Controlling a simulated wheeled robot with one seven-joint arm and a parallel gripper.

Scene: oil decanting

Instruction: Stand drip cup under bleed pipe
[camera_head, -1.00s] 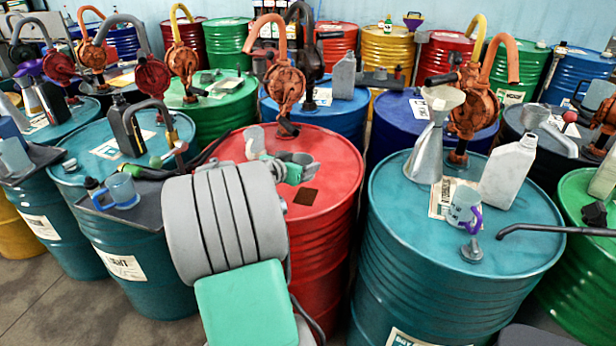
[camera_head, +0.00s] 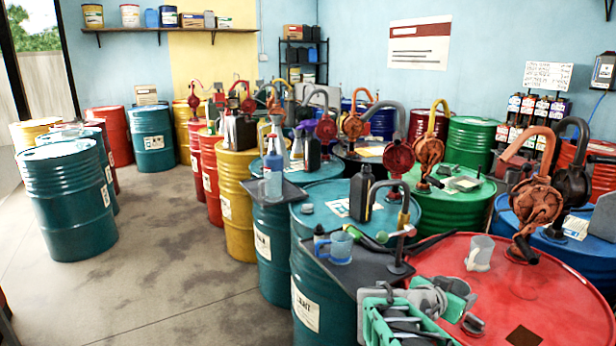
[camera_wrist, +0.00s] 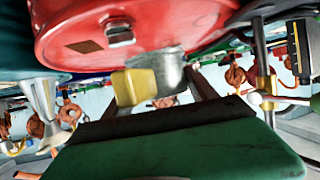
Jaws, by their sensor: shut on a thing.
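A grey metal cup (camera_head: 480,252) is at the rear left of the red drum's top (camera_head: 540,275). My gripper (camera_head: 458,283), grey and green, reaches it from the front left. In the wrist view my gripper (camera_wrist: 168,82) is shut on the grey cup (camera_wrist: 170,68), with one finger on each side. I cannot tell whether the cup touches the drum. A hooked grey pipe with a brass valve (camera_head: 403,222) stands on a dark tray (camera_head: 372,275) at the teal drum, left of the cup. It also shows in the wrist view, the pipe (camera_wrist: 260,60) at right.
A blue mug (camera_head: 338,247) stands on the tray left of the pipe. A black bottle (camera_head: 362,195) is behind the pipe. A bung (camera_head: 472,323) sits on the drum's front. Open floor (camera_head: 180,290) lies left.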

